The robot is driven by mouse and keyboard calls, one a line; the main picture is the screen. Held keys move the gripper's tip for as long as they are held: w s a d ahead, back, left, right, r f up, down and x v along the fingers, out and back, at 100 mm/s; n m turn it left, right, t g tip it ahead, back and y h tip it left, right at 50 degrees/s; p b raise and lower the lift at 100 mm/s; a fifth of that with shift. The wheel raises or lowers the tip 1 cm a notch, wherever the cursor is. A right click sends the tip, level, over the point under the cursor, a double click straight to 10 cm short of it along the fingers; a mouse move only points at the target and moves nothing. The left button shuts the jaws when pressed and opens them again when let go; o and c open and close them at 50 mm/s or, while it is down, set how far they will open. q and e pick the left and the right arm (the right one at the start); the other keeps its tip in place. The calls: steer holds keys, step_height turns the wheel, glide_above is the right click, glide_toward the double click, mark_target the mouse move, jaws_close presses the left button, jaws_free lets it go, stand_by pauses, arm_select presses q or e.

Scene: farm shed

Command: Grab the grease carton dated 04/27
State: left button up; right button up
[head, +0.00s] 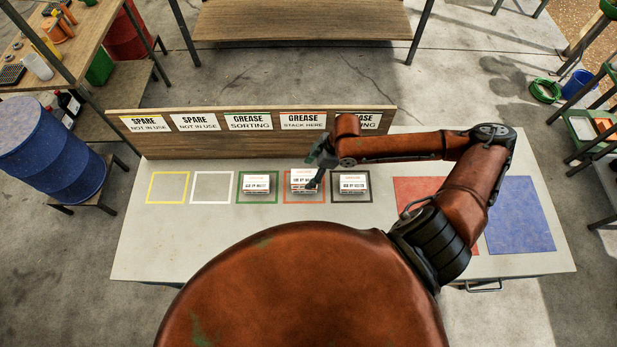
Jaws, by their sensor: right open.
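Three white grease cartons stand on the table (150,235). One carton (255,184) is in the green square, one (301,181) in the orange square, and one (352,184) in the dark square. Each has a printed date line, but the dates are too small to read for certain. My left gripper is out of view.
A wooden board (160,148) behind the cartons bears SPARE and GREASE signs; my right arm partly covers the rightmost sign. Yellow (150,188) and white (194,188) squares at left are empty. Red (415,187) and blue (520,215) mats lie at right.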

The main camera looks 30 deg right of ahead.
mark_target(305, 176)
steer(key=x, duration=0.5)
steer(key=shift+w+d+f+p, duration=0.2)
steer(key=shift+w+p, duration=0.15)
steer(key=shift+w, duration=0.05)
steer(key=shift+f, duration=0.35)
steer(key=shift+f+p, duration=0.25)
steer(key=shift+p, duration=0.05)
steer(key=shift+c, duration=0.7)
steer(key=c, duration=1.3)
steer(key=shift+w, duration=0.1)
